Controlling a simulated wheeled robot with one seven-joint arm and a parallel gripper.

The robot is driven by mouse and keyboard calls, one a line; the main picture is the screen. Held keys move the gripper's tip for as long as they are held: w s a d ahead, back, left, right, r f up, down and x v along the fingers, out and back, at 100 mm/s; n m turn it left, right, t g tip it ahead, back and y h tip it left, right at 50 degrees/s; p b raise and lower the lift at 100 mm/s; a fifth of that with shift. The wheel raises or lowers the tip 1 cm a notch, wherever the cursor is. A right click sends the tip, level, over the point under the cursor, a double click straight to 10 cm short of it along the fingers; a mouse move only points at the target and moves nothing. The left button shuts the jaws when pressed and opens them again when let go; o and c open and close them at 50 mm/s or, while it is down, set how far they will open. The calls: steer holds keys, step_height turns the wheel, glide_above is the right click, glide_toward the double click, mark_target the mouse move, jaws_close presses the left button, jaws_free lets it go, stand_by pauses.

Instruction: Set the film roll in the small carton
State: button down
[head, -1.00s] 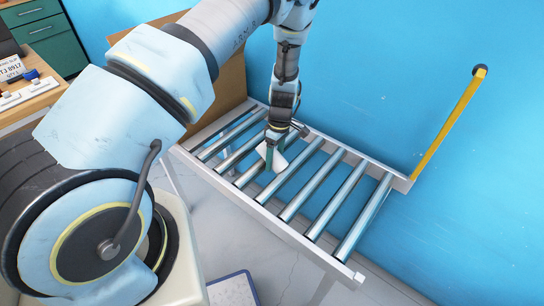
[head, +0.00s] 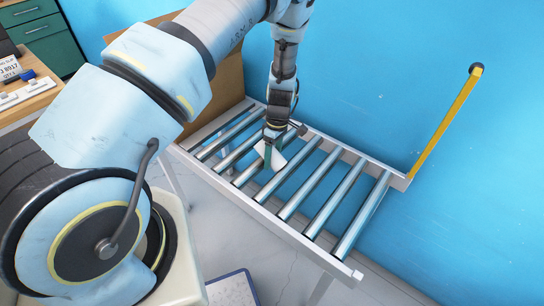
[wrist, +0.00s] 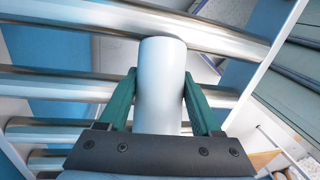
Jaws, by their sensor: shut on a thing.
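The film roll (wrist: 161,80) is a white cylinder. In the wrist view it stands between the two green fingers of my gripper (wrist: 160,98), which is shut on it. In the head view my gripper (head: 272,156) hangs over the roller conveyor, with the pale film roll (head: 278,160) showing beside a green finger. I cannot tell whether the roll touches the rollers. I cannot make out a small carton for certain; a brown cardboard surface (head: 222,75) stands behind the arm at the conveyor's far left end, partly hidden by my arm.
The roller conveyor (head: 357,272) has metal rollers with gaps between them. A yellow post (head: 446,122) rises at its right end by the blue wall. A wooden desk (head: 35,100) with small items and a green drawer cabinet (head: 52,42) stand at upper left.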

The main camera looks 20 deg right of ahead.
step_height(320, 180, up, 9)
steer(key=b, duration=0.3)
steer(key=shift+r, duration=0.6)
steer(key=w+a+m, duration=0.1)
steer(key=w+a, duration=0.1)
steer(key=a, duration=0.5)
steer(key=w+a+f+m, duration=0.1)
steer(key=w+a+m, duration=0.1)
steer(key=a, duration=0.6)
steer(key=w+a+f+m, duration=0.1)
steer(key=w+a, duration=0.2)
steer(key=a, duration=0.4)
steer(key=shift+w+a+f+t, duration=0.1)
steer(key=shift+w+a+t, duration=0.15)
steer(key=shift+a+t, duration=0.15)
steer(key=a+m, duration=0.3)
steer(key=a, duration=0.8)
steer(key=shift+s+f, duration=0.25)
steer(key=shift+s, duration=0.2)
